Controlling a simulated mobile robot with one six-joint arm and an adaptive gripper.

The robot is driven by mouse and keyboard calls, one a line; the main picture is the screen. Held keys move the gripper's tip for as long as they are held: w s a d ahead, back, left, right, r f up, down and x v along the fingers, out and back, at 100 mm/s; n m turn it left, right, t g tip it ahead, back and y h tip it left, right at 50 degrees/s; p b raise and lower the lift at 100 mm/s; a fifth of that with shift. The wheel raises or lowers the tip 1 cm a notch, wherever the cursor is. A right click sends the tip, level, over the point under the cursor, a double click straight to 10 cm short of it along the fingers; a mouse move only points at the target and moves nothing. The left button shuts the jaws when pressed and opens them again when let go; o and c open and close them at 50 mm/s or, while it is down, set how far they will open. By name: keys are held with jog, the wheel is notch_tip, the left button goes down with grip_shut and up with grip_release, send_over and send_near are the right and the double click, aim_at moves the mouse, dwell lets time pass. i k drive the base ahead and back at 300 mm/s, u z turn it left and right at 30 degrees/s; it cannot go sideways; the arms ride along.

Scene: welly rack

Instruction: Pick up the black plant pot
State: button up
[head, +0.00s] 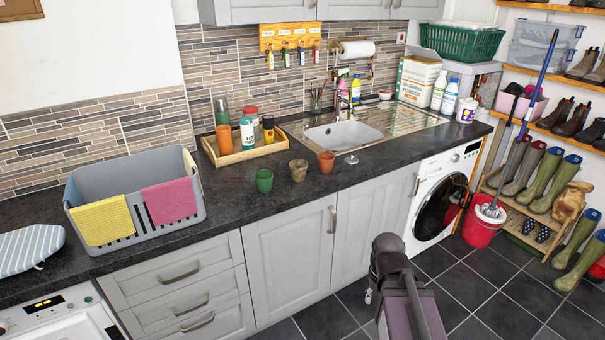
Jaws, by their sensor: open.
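I see no black plant pot in the head view. Three small pots stand in a row on the dark worktop, in front of the sink. They are a green pot (264,181), a brown pot (299,170) and a terracotta-orange pot (325,161). The three stand upright and apart from each other.
Left of the pots is a wooden tray (239,156) with cans and cups. Further left stands a grey basket (136,238) with yellow and pink cloths. The sink (343,138) lies behind the pots. The worktop's front edge is clear.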

aim_at(299, 172)
jog(key=u, duration=0.05)
jog(key=i, duration=1)
jog(key=z, duration=0.05)
